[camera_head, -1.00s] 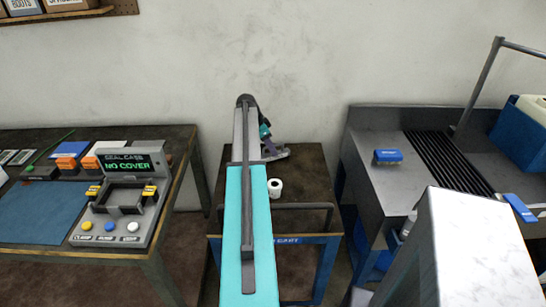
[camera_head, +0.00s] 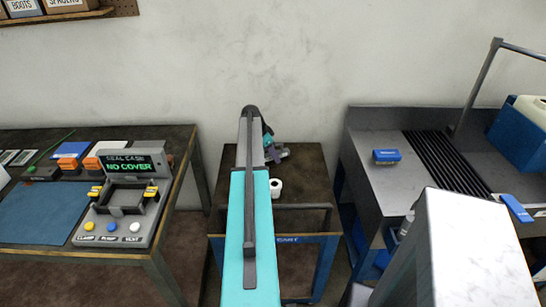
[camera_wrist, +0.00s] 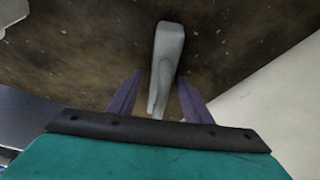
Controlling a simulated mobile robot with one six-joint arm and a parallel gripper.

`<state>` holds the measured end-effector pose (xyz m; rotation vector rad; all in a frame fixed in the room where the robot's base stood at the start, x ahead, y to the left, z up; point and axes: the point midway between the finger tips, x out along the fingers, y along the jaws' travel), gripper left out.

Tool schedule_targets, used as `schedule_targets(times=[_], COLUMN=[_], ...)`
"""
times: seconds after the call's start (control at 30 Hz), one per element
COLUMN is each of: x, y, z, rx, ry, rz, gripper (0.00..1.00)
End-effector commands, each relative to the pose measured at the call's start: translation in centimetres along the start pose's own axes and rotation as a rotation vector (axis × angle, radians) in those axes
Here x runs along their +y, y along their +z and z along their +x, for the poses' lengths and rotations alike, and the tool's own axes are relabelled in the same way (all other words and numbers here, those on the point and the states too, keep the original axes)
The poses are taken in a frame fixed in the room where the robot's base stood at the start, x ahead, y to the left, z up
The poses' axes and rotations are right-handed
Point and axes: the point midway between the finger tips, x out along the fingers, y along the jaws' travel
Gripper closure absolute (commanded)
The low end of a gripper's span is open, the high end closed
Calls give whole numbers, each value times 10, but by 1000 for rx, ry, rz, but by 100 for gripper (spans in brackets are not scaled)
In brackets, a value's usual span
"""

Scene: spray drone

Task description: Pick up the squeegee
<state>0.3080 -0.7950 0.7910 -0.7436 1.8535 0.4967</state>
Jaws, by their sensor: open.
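A pale grey, long, tapered thing (camera_wrist: 166,58), which may be the squeegee or its handle, lies on a brown, worn surface in the wrist view. My gripper (camera_wrist: 158,92) is open, with one purple finger on each side of the thing's near end. I cannot tell whether either finger touches it. In the head view my gripper (camera_head: 277,153) is over the back of the dark cart top, beyond my teal arm. The grey thing cannot be made out there, as my arm and gripper cover that area.
A white roll (camera_head: 275,186) stands on the cart (camera_head: 303,178), close to my gripper. A bench with a seal-case fixture (camera_head: 124,205) is at left. A metal sink unit (camera_head: 372,188) with a blue block (camera_head: 386,156) is at right. The wall is close behind the cart.

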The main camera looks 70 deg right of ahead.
Motion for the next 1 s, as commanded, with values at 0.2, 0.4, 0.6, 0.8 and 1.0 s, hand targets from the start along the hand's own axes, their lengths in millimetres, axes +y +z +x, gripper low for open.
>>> schedule_targets(times=[0.2, 0.4, 0.6, 0.8, 1.0], x=[0, 0, 0, -1, -1], y=[0, 0, 0, -1, -7], z=[0, 0, -1, -4, -19], rx=[0, 0, 0, 1, 1], ry=[0, 0, -1, -1, -2], rz=[0, -1, -1, -1, 0], gripper=[68, 100, 100, 100, 100])
